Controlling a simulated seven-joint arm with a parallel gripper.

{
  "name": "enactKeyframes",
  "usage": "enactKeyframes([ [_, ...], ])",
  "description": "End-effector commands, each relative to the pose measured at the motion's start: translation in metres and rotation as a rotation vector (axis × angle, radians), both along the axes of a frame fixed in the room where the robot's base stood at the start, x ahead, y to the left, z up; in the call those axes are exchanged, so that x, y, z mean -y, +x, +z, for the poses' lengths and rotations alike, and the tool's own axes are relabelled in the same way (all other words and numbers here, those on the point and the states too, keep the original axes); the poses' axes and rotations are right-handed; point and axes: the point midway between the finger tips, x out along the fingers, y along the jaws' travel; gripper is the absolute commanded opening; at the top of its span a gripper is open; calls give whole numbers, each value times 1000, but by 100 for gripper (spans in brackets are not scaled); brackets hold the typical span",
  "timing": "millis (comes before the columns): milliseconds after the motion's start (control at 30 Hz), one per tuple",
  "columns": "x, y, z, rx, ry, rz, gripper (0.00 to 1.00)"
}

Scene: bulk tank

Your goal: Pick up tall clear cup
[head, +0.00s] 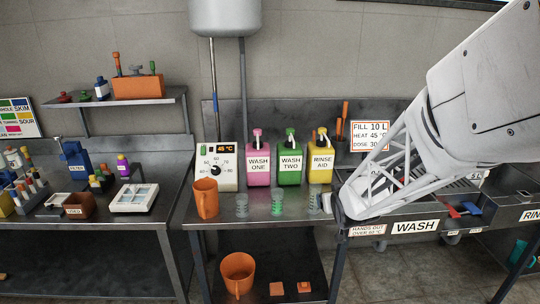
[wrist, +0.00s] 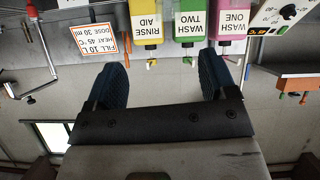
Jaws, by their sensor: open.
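Several small clear cups stand in a row on the metal counter in the head view. A clear, greyish one (head: 242,205) is at the left, a green-tinted one (head: 277,203) is in the middle, and a pale one (head: 314,203) is at the right. I cannot tell for certain which is the tall clear cup. My gripper (head: 331,205) is close to the right of the pale cup, partly hidden by my arm. In the upside-down wrist view, my gripper's dark fingers (wrist: 158,78) are spread apart, with no cup visible between them.
Pink (head: 258,165), green (head: 290,165) and yellow (head: 321,164) pump bottles stand behind the cups. An orange jug (head: 205,198) and a dial box (head: 217,167) are at the left. The sink with its WASH sign (head: 415,226) is right.

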Motion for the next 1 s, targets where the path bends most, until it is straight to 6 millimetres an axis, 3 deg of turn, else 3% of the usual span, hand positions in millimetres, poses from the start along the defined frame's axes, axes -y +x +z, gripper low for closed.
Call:
enactKeyframes([
  [200,4,45,-40,159,24,60,78],
  [433,5,77,-82,333,67,131,78],
  [700,5,90,-117,482,121,191,78],
  [1000,4,91,-124,519,136,206,78],
])
